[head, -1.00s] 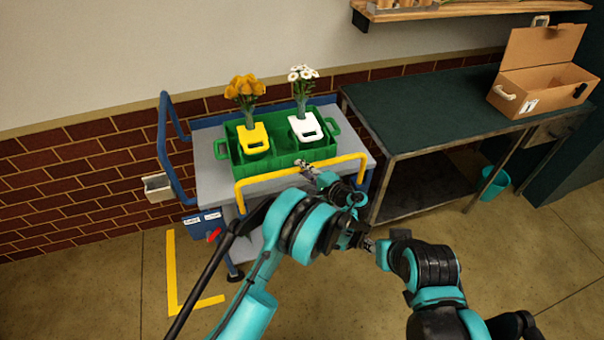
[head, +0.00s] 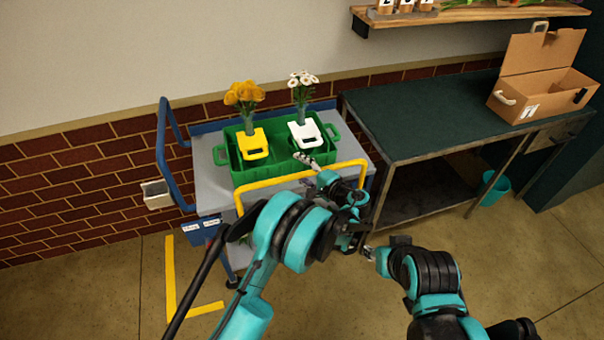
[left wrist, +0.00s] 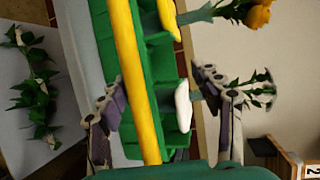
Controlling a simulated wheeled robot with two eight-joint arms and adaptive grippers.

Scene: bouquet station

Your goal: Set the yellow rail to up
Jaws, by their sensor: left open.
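The yellow rail (head: 300,176) runs along the front of the cart, with a bent leg at each end. Its bar stands across the front of the green crate. In the left wrist view the rail (left wrist: 132,70) passes between the spread fingers of my left gripper (left wrist: 157,88), with no visible grip on it. In the head view my left gripper (head: 305,159) reaches over the rail near its middle right, at the crate's front edge. My right gripper (head: 368,252) is low, right of the cart; its jaws are too small to read.
The green crate (head: 280,171) holds a yellow holder (head: 252,144) with orange flowers and a white holder (head: 305,133) with daisies. A blue handle (head: 160,160) rises at the cart's left. A dark table (head: 430,105) with a cardboard box (head: 525,105) stands right.

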